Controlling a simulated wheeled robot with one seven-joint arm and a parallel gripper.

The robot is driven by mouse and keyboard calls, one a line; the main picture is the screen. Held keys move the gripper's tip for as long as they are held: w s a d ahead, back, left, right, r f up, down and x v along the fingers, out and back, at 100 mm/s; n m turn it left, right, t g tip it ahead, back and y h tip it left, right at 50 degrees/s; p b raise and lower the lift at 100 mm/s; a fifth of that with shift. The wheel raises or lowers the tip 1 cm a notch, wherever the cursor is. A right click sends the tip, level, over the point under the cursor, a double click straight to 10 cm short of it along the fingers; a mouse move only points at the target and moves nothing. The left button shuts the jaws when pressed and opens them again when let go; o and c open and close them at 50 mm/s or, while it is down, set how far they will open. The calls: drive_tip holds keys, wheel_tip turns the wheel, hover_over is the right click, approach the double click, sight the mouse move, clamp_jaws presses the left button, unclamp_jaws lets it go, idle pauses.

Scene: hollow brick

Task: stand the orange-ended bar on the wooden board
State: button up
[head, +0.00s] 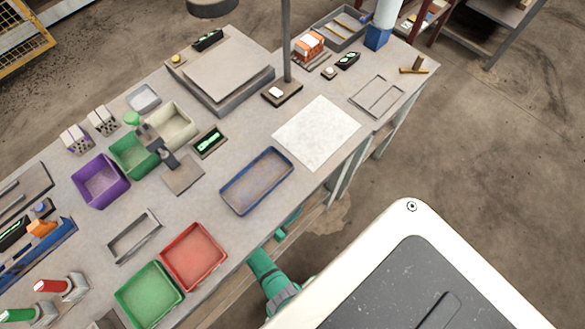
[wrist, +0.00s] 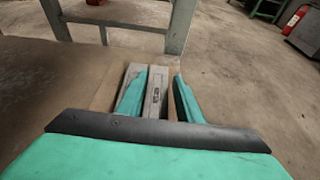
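My gripper shows in the wrist view (wrist: 160,92) with its two teal fingers apart. Pale grey and brown strips show between and beside the fingers, and I see nothing clearly gripped. In the head view, only teal parts of my arm show at the bench's front edge, and the fingertips cannot be made out. I cannot pick out the orange-ended bar with certainty. A small tan piece with an upright part (head: 413,67) lies at the bench's far right end, but I cannot tell whether it is the wooden board.
The grey bench (head: 225,225) is crowded with a red bin (head: 193,256), a green bin (head: 149,294), a blue-rimmed tray (head: 256,181) and a thin post (head: 287,45). A white sheet (head: 316,132) lies flat and bare. Bench legs (wrist: 181,25) stand ahead in the wrist view.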

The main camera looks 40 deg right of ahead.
drive_tip(key=shift+s+a+f, duration=0.25)
drive_tip(key=shift+s+f, duration=0.15)
drive_tip(key=shift+f, duration=0.15)
drive_tip(key=shift+a+r, duration=0.15)
drive_tip(key=shift+r, duration=0.35)
drive_tip(key=r+v, duration=0.1)
drive_tip(key=v, duration=1)
drive_tip(key=shift+w+a, duration=0.15)
drive_tip(key=shift+w, duration=0.1)
